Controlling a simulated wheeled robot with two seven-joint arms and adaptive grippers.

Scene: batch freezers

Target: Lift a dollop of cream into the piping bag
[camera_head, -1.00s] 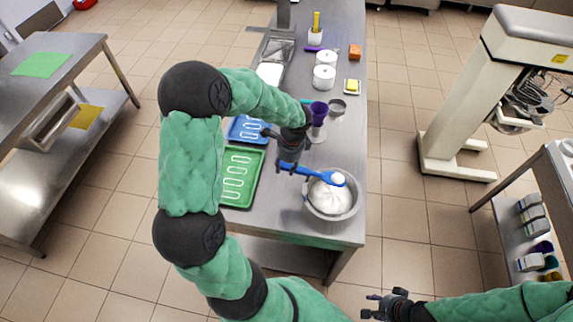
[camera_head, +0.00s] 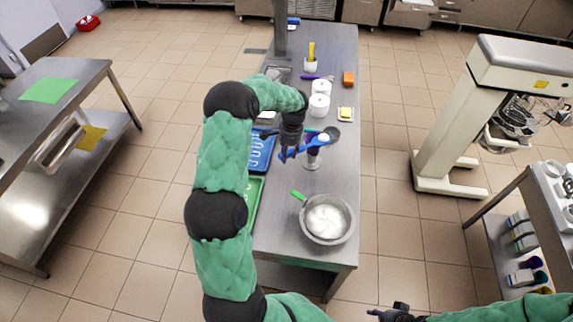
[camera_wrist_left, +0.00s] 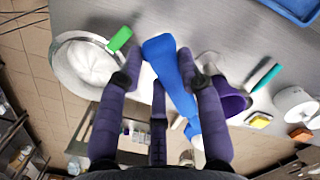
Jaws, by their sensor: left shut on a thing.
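My left gripper (camera_head: 289,150) is shut on the handle of a blue spoon (camera_head: 303,147) above the table. The spoon's bowl carries a white dollop of cream (camera_head: 323,138). The purple piping bag (camera_head: 313,152) stands upright in a clear holder just below the spoon, partly hidden by it. In the left wrist view the blue spoon (camera_wrist_left: 172,75) lies between my fingers, and the purple bag (camera_wrist_left: 233,101) is beside it. The steel bowl (camera_head: 350,228) of cream (camera_head: 325,220) stands nearer me. My right gripper (camera_head: 383,314) is at the bottom edge, partly cut off.
A green-handled tool (camera_head: 299,195) leans in the bowl. A blue tray (camera_head: 262,150) and a green tray (camera_head: 255,198) lie along the left edge. White tubs (camera_head: 319,105), a small metal cup (camera_head: 333,131) and a yellow block (camera_head: 346,112) stand farther back.

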